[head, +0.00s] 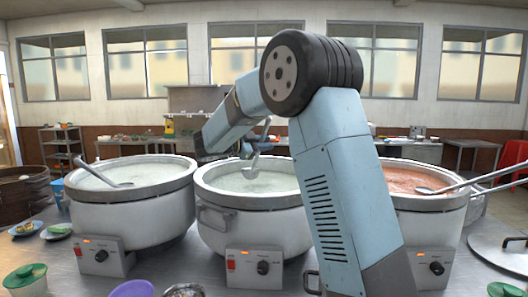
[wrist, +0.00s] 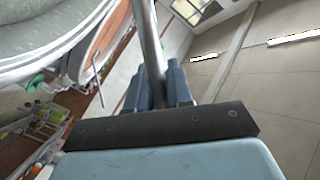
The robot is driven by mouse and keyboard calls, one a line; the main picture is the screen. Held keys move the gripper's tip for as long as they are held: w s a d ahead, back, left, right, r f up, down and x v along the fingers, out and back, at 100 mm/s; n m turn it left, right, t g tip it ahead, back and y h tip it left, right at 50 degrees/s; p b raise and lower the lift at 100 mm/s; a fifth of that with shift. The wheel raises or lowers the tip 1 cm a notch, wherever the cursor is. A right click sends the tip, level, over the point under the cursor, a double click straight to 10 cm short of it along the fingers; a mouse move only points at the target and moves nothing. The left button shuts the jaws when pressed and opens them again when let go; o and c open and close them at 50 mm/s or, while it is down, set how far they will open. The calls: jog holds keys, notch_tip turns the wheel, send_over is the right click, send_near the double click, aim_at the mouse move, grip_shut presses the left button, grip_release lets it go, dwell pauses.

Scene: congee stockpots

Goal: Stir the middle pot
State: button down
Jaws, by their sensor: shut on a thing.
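The middle pot (head: 253,218) is a wide white stockpot with a metal rim and side handles, filled with pale congee (head: 245,182). My gripper (wrist: 157,88) is shut on a metal utensil handle (wrist: 148,35), which runs up between its fingers in the wrist view. In the head view my arm reaches over the back left of the middle pot, and a metal utensil (head: 256,158) hangs over its congee. Its lower tip appears at or just above the surface; I cannot tell if it touches. The fingers are not clear in the head view.
The left pot (head: 130,215) holds pale congee and a resting ladle (head: 103,177). The right pot (head: 430,220) holds reddish congee and a ladle, partly behind my arm. A lid (head: 500,252) lies at right.

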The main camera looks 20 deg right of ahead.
notch_tip(320, 180, up, 9)
dwell(0.9)
jog(key=shift+f, duration=0.1)
